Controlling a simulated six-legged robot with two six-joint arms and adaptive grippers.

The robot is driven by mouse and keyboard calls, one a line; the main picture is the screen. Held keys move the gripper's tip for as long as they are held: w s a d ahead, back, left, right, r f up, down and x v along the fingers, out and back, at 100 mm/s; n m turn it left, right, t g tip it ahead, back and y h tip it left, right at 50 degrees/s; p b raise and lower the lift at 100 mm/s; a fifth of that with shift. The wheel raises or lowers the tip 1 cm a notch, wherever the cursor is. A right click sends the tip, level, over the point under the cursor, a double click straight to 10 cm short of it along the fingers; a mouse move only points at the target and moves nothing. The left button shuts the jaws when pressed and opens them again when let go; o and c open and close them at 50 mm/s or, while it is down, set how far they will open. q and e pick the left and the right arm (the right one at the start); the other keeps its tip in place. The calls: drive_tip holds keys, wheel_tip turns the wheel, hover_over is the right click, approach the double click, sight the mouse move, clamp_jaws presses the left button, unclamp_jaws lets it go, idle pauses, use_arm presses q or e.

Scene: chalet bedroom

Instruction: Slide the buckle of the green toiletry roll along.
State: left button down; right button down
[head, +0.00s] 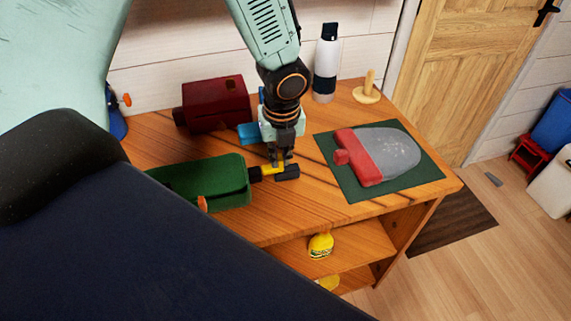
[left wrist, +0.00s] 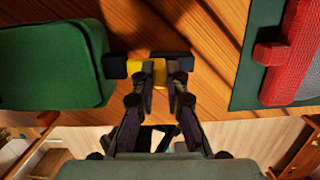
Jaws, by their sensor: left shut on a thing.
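The green toiletry roll (head: 205,183) lies on the wooden dresser top, left of my left gripper. A dark strap end (head: 289,173) and a yellow buckle (head: 267,170) stick out from its right end. My left gripper (head: 281,164) comes down from above and is shut on the yellow buckle. In the left wrist view, the gripper's fingertips (left wrist: 160,75) close around the yellow buckle (left wrist: 134,67), with dark strap pieces on either side. The green roll (left wrist: 55,65) shows at the left there. My right gripper is not in view.
A red and grey pouch (head: 385,153) lies on a dark green mat (head: 354,188) to the right. A dark red box (head: 216,103), a white bottle (head: 326,62) and a wooden peg stand (head: 367,93) are behind. A yellow bottle (head: 320,245) sits on the shelf below.

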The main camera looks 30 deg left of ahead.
sight(244, 168)
use_arm(q)
drive_tip(key=shift+s+a+f+b, duration=0.1)
drive_tip(key=shift+s+a+b, duration=0.85)
drive_tip(key=shift+s+b, duration=0.1)
drive_tip(key=shift+s+a+b, duration=0.95)
drive_tip(key=shift+s+b, duration=0.05)
drive_tip(key=shift+b, duration=0.05)
drive_tip(key=shift+s+a, duration=0.85)
drive_tip(key=shift+s, duration=0.05)
